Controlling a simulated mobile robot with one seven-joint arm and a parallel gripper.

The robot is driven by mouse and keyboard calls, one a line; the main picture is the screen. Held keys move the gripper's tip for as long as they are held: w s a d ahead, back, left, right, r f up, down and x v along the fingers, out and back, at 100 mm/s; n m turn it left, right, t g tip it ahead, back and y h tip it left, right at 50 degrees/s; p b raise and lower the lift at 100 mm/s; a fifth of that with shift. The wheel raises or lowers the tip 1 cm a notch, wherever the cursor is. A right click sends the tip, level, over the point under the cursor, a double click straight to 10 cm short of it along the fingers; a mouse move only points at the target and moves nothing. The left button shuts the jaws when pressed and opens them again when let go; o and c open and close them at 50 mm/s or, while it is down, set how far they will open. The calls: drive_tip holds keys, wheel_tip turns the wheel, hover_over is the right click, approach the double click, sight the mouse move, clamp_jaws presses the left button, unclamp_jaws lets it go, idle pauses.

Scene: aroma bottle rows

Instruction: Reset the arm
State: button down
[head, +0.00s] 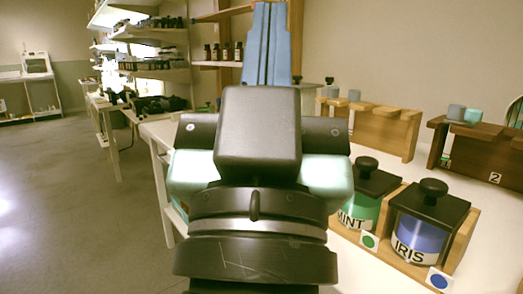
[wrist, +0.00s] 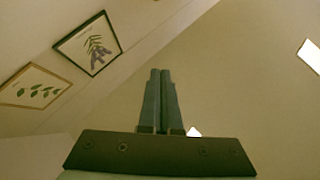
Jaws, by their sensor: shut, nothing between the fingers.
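My gripper (head: 268,45) rises up the middle of the head view, its blue-grey fingers together and pointing up and away from me. In the wrist view the fingers (wrist: 160,98) lie side by side with nothing between them. My arm and wrist hide the middle of the head view, including part of the white table behind.
On the white table (head: 350,275) at right, a wooden holder (head: 467,240) carries a green MINT jar (head: 361,212) and a blue IRIS jar (head: 424,232), both black-lidded. Wooden racks (head: 385,130) stand behind. Shelves (head: 150,35) hold bottles at back left. The floor (head: 70,190) at left is clear.

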wheel_tip(320, 180, up, 39)
drive_tip(key=s+n+y+p, duration=0.1)
drive_tip(key=p, duration=3.6)
drive_tip(key=shift+s+a+t+y, duration=0.3)
drive_tip(key=shift+a+t+y, duration=0.05)
drive_tip(key=shift+t+y, duration=0.05)
drive_tip(key=shift+f, duration=0.1)
